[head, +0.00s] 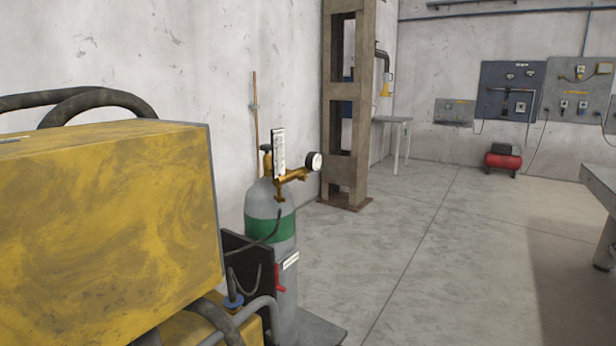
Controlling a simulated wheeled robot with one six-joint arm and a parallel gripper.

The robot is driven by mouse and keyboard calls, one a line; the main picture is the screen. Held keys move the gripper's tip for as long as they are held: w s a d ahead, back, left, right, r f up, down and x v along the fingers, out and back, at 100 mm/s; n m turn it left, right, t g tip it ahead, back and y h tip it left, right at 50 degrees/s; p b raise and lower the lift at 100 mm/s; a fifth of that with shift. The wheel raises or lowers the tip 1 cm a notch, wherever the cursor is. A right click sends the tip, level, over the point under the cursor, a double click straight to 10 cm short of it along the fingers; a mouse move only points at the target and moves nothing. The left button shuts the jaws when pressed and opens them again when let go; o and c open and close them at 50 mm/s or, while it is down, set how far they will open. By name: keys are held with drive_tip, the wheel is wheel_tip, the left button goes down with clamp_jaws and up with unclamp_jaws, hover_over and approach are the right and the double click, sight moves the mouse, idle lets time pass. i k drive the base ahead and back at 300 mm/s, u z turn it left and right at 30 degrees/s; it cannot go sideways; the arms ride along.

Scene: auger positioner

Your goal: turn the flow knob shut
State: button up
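A grey gas cylinder (262,199) with a green band stands upright behind a large yellow machine. On its top is a brass regulator (294,176) with a round white-faced gauge (314,161) at its right end. An upright white flow tube (279,153) with scale marks rises from the regulator. A dark valve handwheel (266,147) sits behind the tube. I cannot make out the flow knob as a separate part at this size, nor how far it is turned. My gripper is not in view.
The yellow machine (110,215) fills the left foreground, with dark cables (90,97) over it. Grey hoses (262,306) hang low beside the cylinder. A steel column (346,120) stands behind. The floor (440,250) to the right is clear up to a table (600,180).

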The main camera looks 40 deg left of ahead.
sight(302, 177)
drive_tip(key=u, duration=0.7)
drive_tip(key=i, duration=1)
drive_tip(key=u, duration=0.85)
